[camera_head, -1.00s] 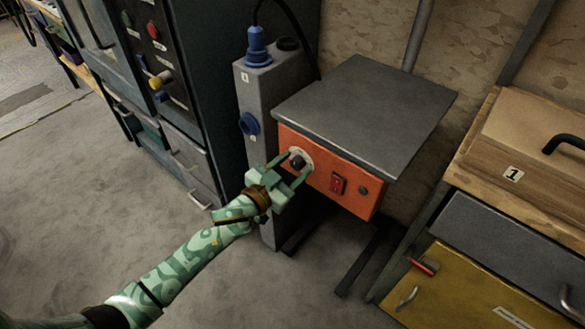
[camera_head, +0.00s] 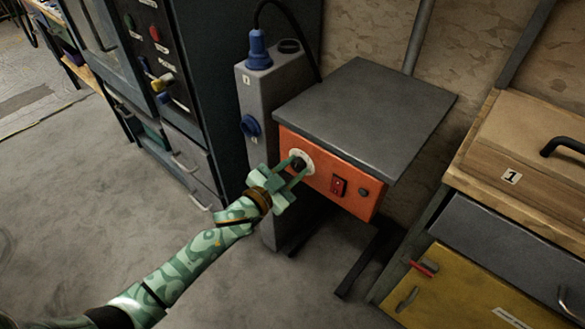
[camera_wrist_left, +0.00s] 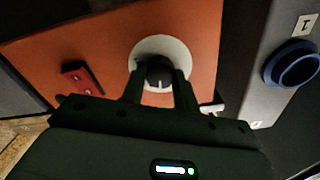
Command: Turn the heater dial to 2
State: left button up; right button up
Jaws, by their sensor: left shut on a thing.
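The heater is an orange-fronted box with a dark grey flat top (camera_head: 365,112). Its dial (camera_head: 298,163) is a black knob on a pale round plate at the left of the orange front (camera_head: 322,178). In the left wrist view the dial (camera_wrist_left: 159,72) shows a white pointer line, and the pale plate (camera_wrist_left: 178,48) shows around it. My left gripper (camera_head: 295,172) is shut on the dial, one finger on each side. The numbers on the plate are too small to read. My right gripper is not in view.
A red switch (camera_head: 338,186) sits right of the dial. A grey post (camera_head: 262,100) with a blue plug and blue socket stands close on the left. A dark cabinet (camera_head: 205,90) is behind it. A wooden-topped bench (camera_head: 490,195) stands at right.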

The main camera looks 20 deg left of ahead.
pick_arm(q)
jog(key=m, duration=0.6)
jog(key=shift+m, duration=0.3)
jog(key=m, duration=0.6)
jog(key=shift+f, duration=0.15)
jog(key=shift+m, duration=0.6)
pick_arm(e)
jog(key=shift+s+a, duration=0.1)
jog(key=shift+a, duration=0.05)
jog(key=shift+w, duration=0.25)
pick_arm(q)
jog(key=o, duration=1)
